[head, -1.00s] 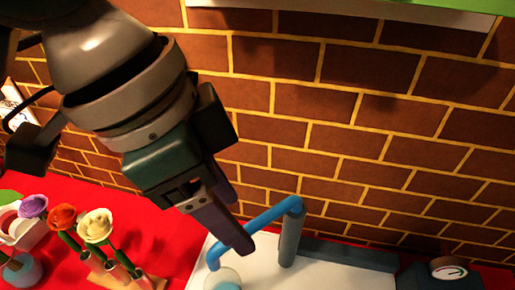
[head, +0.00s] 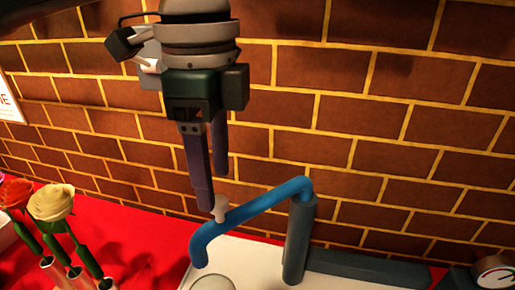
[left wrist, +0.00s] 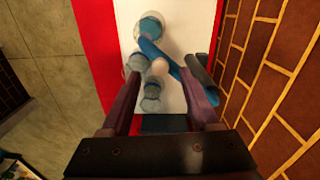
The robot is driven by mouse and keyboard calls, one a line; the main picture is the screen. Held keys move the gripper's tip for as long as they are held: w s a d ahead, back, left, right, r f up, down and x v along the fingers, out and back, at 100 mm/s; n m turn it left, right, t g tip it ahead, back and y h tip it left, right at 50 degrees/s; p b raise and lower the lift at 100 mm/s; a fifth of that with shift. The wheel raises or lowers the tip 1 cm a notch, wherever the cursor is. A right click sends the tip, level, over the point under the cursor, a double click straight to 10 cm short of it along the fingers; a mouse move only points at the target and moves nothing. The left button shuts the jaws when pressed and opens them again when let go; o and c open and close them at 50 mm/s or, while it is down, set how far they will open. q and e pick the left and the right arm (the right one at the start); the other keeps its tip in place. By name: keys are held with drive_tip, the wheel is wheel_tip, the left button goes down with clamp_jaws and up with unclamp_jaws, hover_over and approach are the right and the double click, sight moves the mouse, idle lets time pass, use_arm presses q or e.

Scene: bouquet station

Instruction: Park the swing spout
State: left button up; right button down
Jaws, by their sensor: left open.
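The blue swing spout (head: 260,203) reaches left from the top of a grey post (head: 299,240) and bends down at its free end. A pale knob (head: 220,208) stands on the spout near that bend. My left gripper (head: 212,190) points down just above the knob, open. In the left wrist view the gripper (left wrist: 163,80) has its fingers on either side of the knob (left wrist: 158,67), with nothing visibly held. The spout also shows there (left wrist: 152,50). I cannot tell whether the fingertips reach down to the knob. My right gripper is not in view.
Round glass vessels (left wrist: 150,26) stand on the white board (left wrist: 178,18) near the spout. Roses (head: 50,203) stand at the left on the red tabletop (head: 140,235). A gauge (head: 494,275) is at lower right. A brick wall (head: 400,110) rises close behind.

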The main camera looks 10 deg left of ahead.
sight(217, 200)
use_arm(q)
drive_tip(key=shift+f, duration=1.65)
drive_tip(key=shift+c, duration=0.4)
clamp_jaws()
